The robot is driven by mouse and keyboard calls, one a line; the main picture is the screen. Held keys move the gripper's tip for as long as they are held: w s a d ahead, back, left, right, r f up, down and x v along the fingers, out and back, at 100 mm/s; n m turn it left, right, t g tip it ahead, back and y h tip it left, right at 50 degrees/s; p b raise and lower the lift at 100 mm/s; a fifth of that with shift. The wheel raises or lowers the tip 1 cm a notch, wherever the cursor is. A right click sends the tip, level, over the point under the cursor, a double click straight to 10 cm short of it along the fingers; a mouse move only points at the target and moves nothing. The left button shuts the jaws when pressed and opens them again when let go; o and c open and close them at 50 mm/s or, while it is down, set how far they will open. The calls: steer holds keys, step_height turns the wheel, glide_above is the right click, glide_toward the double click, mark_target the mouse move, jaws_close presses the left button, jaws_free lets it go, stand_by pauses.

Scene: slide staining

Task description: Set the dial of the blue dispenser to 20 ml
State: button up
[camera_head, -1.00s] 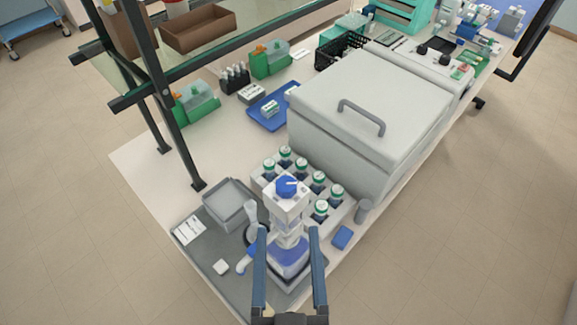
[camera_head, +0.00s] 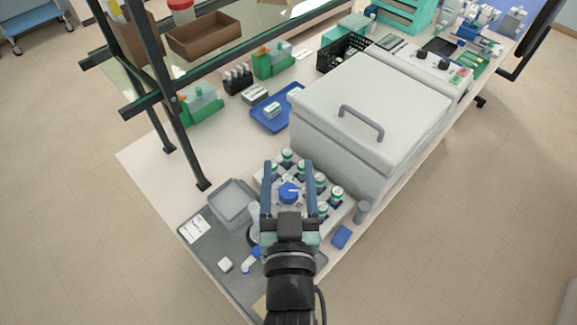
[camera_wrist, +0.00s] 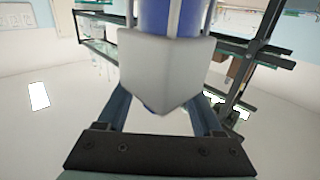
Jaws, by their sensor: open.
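The blue dispenser's round blue dial (camera_head: 289,192) shows between the two fingers of my gripper (camera_head: 289,166) in the head view. My gripper is open, its fingers pointing away over the dispenser. The dispenser's lower body is mostly hidden behind my gripper and wrist. In the wrist view, the dispenser's white head (camera_wrist: 165,62) fills the upper middle, in front of my gripper (camera_wrist: 158,100), with a blue part above it. I cannot tell whether the fingers touch the dial, and the dial's marks are too small to read.
A rack with several green-and-white-capped bottles (camera_head: 336,193) stands just behind. A grey tray (camera_head: 203,258) holds a grey bin (camera_head: 233,203) and a small blue-and-white item. A large white lidded box (camera_head: 372,100) and a dark shelf post (camera_head: 181,140) stand nearby.

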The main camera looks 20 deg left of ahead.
steer(key=shift+w+a, duration=0.1)
steer(key=shift+c, duration=0.3)
jaws_close()
